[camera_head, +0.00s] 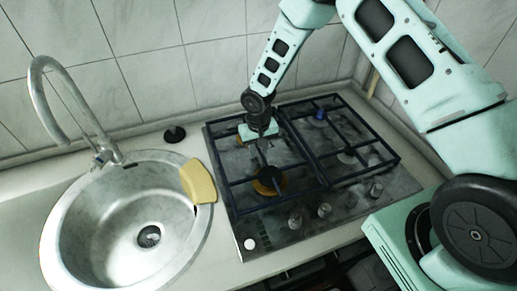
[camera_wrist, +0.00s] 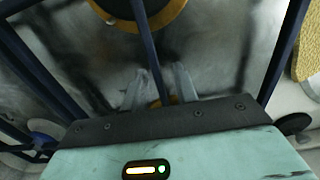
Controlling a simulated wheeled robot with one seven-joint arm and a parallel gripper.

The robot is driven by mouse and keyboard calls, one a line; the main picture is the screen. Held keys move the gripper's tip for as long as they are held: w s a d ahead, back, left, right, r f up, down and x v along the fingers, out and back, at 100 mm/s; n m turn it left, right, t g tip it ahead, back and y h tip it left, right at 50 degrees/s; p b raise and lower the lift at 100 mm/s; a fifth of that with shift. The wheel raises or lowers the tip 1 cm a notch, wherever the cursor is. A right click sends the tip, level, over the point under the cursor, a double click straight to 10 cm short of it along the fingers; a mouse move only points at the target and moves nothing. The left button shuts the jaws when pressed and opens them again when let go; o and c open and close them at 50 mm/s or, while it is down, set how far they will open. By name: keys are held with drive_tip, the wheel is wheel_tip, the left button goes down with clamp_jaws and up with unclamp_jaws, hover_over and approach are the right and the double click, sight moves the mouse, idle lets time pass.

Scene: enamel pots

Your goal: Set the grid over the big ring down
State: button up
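The dark blue grid (camera_head: 221,172) lies at the left of the hob, over the big ring (camera_head: 269,182), which has an orange rim and a black cap. The grid looks about level with the hob; any small gap below it cannot be made out. My gripper (camera_head: 261,146) points down at the grid's middle. In the wrist view, the two pale fingers of my gripper (camera_wrist: 157,88) stand apart, one on each side of a grid bar (camera_wrist: 149,52). Space shows between the bar and the right finger. The big ring (camera_wrist: 137,17) is partly cut off at the top.
A second grid (camera_head: 378,137) covers the right of the hob (camera_head: 285,236). Knobs (camera_head: 325,210) stand along the front edge. A yellow sponge (camera_head: 198,181) lies between the hob and the round sink (camera_head: 118,213). The tap (camera_head: 85,112) rises behind the sink.

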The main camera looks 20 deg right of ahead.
wheel_tip(320, 180, up, 12)
drive_tip(key=b, duration=0.4)
drive_tip(key=s+a+r+n, duration=0.3)
drive_tip(key=s+a+r, duration=0.3)
drive_tip(key=s+r, duration=0.45)
drive_tip(key=s+r+n, duration=0.2)
drive_tip(key=s+n, duration=0.2)
drive_tip(key=s, duration=1.6)
drive_tip(key=shift+s+a+r+n+y, duration=0.15)
drive_tip(key=shift+s+r+n+y, duration=0.15)
drive_tip(key=shift+r+n, duration=0.1)
wheel_tip(320, 180, down, 2)
drive_tip(key=shift+f+b, duration=0.1)
drive_tip(key=shift+b, duration=0.75)
